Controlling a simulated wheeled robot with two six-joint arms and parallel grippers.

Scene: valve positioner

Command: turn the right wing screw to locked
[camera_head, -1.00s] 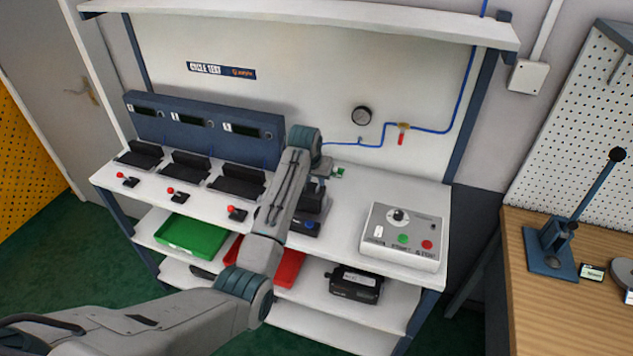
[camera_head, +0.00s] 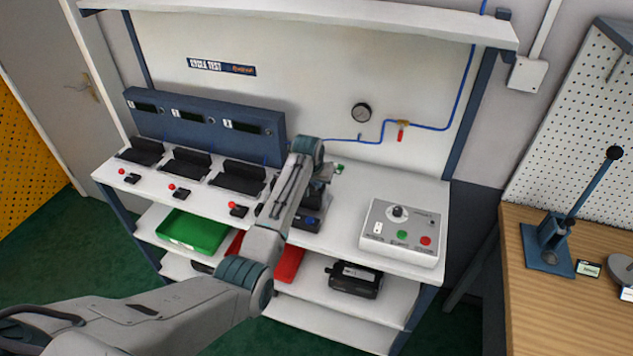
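A dark device (camera_head: 309,217) with a blue part on its front stands on the white bench, largely hidden behind my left arm. No wing screw can be made out in this view. A small green part (camera_head: 338,168) shows just right of my wrist. My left gripper (camera_head: 322,181) points down over the dark device. My own arm covers most of it, so its fingers and any contact cannot be told. My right gripper is not in view.
A control box (camera_head: 402,232) with a knob and green and red buttons sits right of the device. Three black stands (camera_head: 238,178) and small red-knobbed levers (camera_head: 238,210) are to the left.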

